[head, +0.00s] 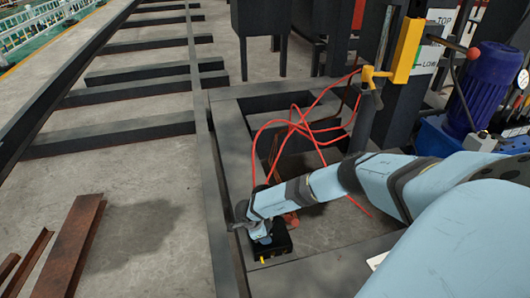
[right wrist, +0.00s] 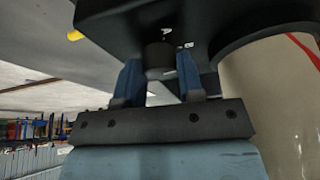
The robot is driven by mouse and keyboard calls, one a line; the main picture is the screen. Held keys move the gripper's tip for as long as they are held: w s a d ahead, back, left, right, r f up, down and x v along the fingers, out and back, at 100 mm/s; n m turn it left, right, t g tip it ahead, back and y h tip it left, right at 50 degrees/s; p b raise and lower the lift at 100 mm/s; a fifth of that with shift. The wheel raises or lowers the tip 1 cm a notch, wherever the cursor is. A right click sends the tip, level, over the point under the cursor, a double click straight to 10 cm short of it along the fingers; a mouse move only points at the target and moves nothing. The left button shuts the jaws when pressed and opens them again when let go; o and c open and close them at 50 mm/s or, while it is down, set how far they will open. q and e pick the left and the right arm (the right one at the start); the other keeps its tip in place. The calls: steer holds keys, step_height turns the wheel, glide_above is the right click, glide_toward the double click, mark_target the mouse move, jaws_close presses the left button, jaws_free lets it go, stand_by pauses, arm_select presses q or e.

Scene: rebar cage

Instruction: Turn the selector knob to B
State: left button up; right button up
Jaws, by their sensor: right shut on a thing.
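The selector knob (right wrist: 158,56) is a short dark cylinder on the face of a black box (right wrist: 200,20), seen in the right wrist view. My right gripper (right wrist: 159,75) is shut on the knob, with one blue finger on each side of it. The knob is hidden there. My left gripper is not in view.
Red cables (head: 300,125) loop above and behind the box. A yellow bracket (head: 405,50) on a dark post and a blue motor (head: 490,85) stand at the right. Rusty steel sections (head: 70,245) lie on the floor at the left. Open concrete floor lies between.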

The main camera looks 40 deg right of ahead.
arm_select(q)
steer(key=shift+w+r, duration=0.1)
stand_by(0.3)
arm_select(e)
steer(key=o, duration=0.9)
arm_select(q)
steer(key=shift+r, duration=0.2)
arm_select(e)
steer(key=shift+w+a+r, duration=0.1)
steer(key=shift+r, duration=0.2)
arm_select(q)
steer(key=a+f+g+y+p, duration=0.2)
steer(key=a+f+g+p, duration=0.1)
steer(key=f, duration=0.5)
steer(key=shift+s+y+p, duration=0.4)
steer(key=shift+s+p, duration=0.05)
steer(key=shift+p, duration=0.15)
arm_select(e)
steer(key=v, duration=1.3)
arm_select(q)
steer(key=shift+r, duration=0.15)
arm_select(e)
steer(key=shift+r, duration=0.1)
